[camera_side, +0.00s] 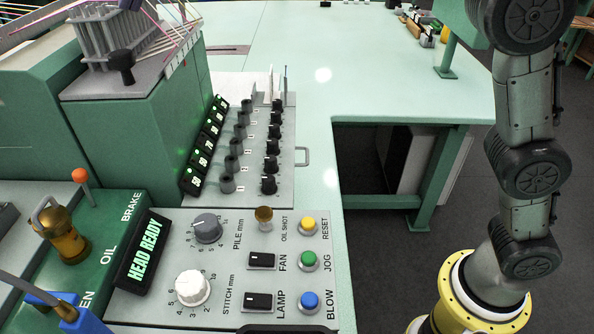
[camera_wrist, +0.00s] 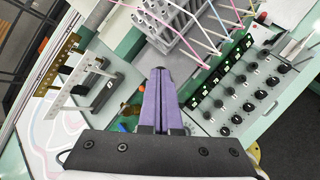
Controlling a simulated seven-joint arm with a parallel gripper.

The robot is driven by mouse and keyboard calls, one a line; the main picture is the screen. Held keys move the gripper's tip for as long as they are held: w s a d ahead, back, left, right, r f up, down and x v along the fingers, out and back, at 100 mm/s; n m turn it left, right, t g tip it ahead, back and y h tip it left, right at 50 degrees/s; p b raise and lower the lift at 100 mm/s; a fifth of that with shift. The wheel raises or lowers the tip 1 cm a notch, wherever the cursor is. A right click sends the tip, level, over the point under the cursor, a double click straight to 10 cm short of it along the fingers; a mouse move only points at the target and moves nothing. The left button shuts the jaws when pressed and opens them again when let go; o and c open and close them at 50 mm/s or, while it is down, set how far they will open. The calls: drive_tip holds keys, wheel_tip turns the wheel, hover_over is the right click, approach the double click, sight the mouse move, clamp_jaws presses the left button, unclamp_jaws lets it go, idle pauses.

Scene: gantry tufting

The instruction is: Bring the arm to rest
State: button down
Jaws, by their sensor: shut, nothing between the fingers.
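My gripper (camera_wrist: 161,90) shows in the wrist view with its purple fingers together and nothing between them. It hangs above the machine, apart from the things below it. In the side view my gripper is out of frame; only my arm's grey links and dark joints show at the right, rising from a yellow-ringed base. The control panel (camera_side: 222,275) carries a grey PILE knob, a white STITCH knob, FAN and LAMP rockers, and yellow, green and blue buttons. Its display (camera_side: 142,250) reads HEAD READY.
A knob panel (camera_side: 290,160) with several black knobs and green-lit readouts stands behind the control panel. A green lever box with an orange-tipped BRAKE lever (camera_side: 80,175) and a brass oil cup (camera_side: 62,240) is at left. The pale table (camera_side: 400,80) is mostly clear at the back.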

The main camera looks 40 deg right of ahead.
drive_tip(key=s+d+r+m+h, duration=0.1)
drive_tip(key=s+d+m, duration=0.2)
drive_tip(key=d, duration=0.5)
drive_tip(key=s+d+r+m+h, duration=0.1)
drive_tip(key=s+d+m, duration=0.1)
drive_tip(key=d, duration=0.5)
drive_tip(key=s+d+f+m, duration=0.4)
drive_tip(key=s+d+m, duration=0.2)
drive_tip(key=s+d, duration=0.35)
drive_tip(key=s+d+f+m+g, duration=0.1)
drive_tip(key=s+d+f+m, duration=0.1)
drive_tip(key=s+f+m, duration=0.6)
drive_tip(key=s+d+f+m+g+h, duration=0.1)
drive_tip(key=s+d+f+m, duration=0.2)
drive_tip(key=s+f+m, duration=0.5)
wheel_tip(320, 180, down, 7)
drive_tip(key=m, duration=0.6)
drive_tip(key=shift+s+d+f+g, duration=0.2)
drive_tip(key=shift+s+d+g, duration=0.05)
drive_tip(key=shift+s+g, duration=0.15)
